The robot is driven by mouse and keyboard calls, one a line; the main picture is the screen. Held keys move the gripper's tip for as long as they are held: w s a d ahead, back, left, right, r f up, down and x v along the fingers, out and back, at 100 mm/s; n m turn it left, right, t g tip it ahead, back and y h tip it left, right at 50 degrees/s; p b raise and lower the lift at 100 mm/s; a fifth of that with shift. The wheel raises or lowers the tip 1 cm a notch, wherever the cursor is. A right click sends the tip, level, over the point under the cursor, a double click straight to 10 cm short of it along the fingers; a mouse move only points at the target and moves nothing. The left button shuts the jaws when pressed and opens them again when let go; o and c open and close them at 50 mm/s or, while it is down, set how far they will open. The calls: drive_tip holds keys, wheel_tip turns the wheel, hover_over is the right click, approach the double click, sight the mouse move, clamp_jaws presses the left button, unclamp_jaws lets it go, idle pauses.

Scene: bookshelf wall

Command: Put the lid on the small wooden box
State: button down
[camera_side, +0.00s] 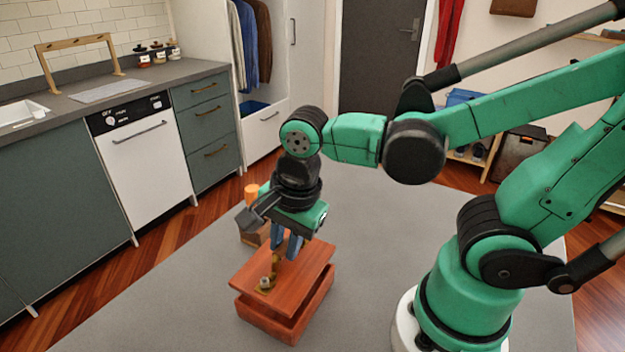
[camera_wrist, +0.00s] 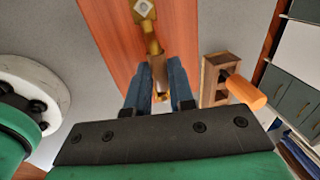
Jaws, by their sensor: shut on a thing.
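The lid (camera_side: 312,262) is a flat reddish-brown wooden board with a brass handle (camera_side: 274,268) on top. My gripper (camera_side: 284,250) has its blue fingers shut on that handle. The small wooden box (camera_side: 268,322), of the same reddish wood, is directly below the lid on the grey table. In the side view a dark gap shows between lid and box, so the lid looks a little above the rim. In the wrist view the lid (camera_wrist: 105,35) fills the middle, with the handle (camera_wrist: 155,45) between my fingers (camera_wrist: 158,80). The box is hidden there beneath the lid.
A small wooden holder (camera_wrist: 212,75) with an orange-handled thing (camera_wrist: 245,92) stands close behind the box; its orange end (camera_side: 251,190) shows beside my gripper. The grey table (camera_side: 165,305) is clear to the left. Kitchen cabinets (camera_side: 60,190) stand beyond.

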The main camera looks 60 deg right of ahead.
sight(287, 262)
drive_tip(key=shift+f, duration=1.35)
drive_tip(key=shift+f, duration=0.15)
drive_tip(key=shift+c, duration=1.4)
unclamp_jaws()
drive_tip(key=shift+r, duration=3.5)
